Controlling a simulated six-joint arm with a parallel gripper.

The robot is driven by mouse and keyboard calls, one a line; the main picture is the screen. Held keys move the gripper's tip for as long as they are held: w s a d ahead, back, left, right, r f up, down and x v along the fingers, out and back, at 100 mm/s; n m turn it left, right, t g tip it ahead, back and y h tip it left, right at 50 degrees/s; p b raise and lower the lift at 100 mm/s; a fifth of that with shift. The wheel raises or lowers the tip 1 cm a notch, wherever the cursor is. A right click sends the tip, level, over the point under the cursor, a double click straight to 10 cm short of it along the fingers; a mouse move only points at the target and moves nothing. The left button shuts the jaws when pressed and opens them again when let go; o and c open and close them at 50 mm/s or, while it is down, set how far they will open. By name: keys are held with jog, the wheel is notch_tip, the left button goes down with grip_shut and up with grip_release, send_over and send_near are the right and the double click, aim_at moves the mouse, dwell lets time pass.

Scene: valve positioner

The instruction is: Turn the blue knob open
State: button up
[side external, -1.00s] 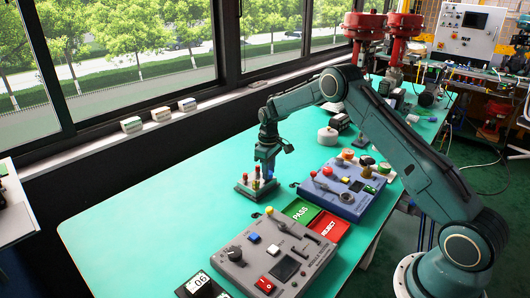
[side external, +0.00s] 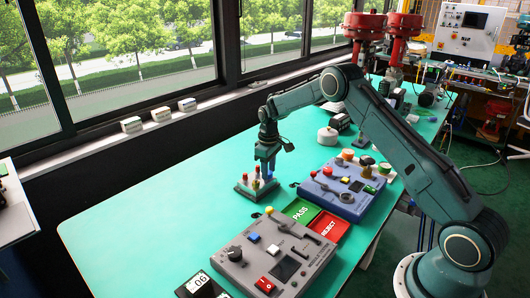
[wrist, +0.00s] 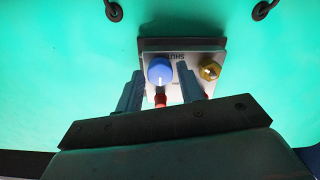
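The blue knob (wrist: 160,72) has a white pointer line and sits on a small grey plate (wrist: 185,58) with the upside-down word SHUT behind it. My gripper (wrist: 160,70) is open, with one finger on each side of the knob. A narrow gap shows between the knob and each finger, so I cannot see contact. In the side external view my gripper (side external: 266,166) points down over the small valve positioner unit (side external: 246,192). The knob is mostly hidden there by the fingers.
A brass fitting (wrist: 209,70) stands right of my right finger, and red parts show below the knob. A blue control box (side external: 345,190), green PASS tray (side external: 302,210), red REJECT tray (side external: 329,227) and grey control box (side external: 275,255) lie nearby. The table's left side is clear.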

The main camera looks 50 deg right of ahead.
notch_tip(320, 180, up, 14)
jog(key=shift+f, duration=0.2)
dwell(0.4)
jog(key=s+a+r+m+t, duration=0.1)
jog(key=s+a+r, duration=0.4)
jog(key=s+r, duration=0.4)
jog(key=s+a+r+t, duration=0.2)
jog(key=s+a+r, duration=0.4)
jog(key=s+r, duration=0.3)
jog(key=s+a+f+t, duration=0.1)
jog(key=s+a, duration=0.1)
jog(key=s, duration=0.8)
jog(key=s+a+f+m+t, duration=0.1)
jog(key=s+a+f, duration=0.1)
jog(key=s, duration=0.9)
jog(key=shift+s+a+f+t, duration=0.15)
jog(key=shift+a+t, duration=0.15)
jog(key=shift+a, duration=0.2)
